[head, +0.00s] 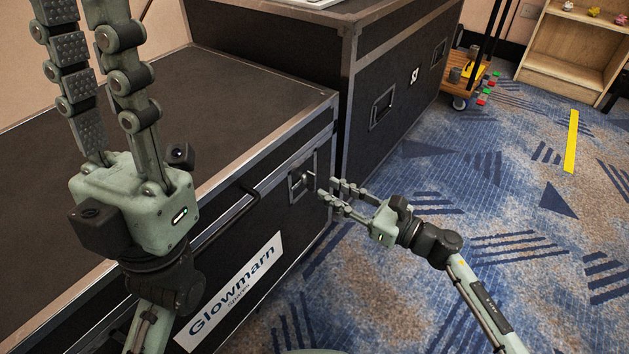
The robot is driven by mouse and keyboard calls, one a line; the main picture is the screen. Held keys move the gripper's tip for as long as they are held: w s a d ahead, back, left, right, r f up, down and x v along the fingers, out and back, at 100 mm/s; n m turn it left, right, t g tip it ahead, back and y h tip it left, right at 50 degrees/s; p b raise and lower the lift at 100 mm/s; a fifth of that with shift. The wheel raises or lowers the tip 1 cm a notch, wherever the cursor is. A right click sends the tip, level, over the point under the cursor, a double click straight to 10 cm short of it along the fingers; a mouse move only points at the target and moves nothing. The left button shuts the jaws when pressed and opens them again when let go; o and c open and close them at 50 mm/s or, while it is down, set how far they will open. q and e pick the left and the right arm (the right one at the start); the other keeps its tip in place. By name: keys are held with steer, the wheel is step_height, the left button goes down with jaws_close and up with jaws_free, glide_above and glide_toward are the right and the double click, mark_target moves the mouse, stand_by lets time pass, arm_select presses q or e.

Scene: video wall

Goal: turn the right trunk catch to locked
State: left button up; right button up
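The near black trunk (200,130) with metal edging and a "Glowmarn" label fills the left and centre. Its right catch (301,177) is a recessed metal plate on the front face near the right corner, with a small dark lever at its middle. My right gripper (326,190) points left at the catch, with its fingertips just beside the lever; its fingers look apart, and I cannot tell if they touch the lever. My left gripper (78,20) is raised over the trunk lid at the upper left, fingers pointing up and out of frame at the top; its fingertips are cut off.
A dark handle bar (225,222) runs along the trunk's front. A second, taller black case (390,90) stands behind to the right. A wooden trolley (463,80) and a shelf (570,45) stand farther back. The patterned carpet (480,190) at right is mostly clear.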

mark_target(315, 182)
steer(key=shift+x, duration=2.4)
steer(key=shift+c, duration=0.3)
jaws_close()
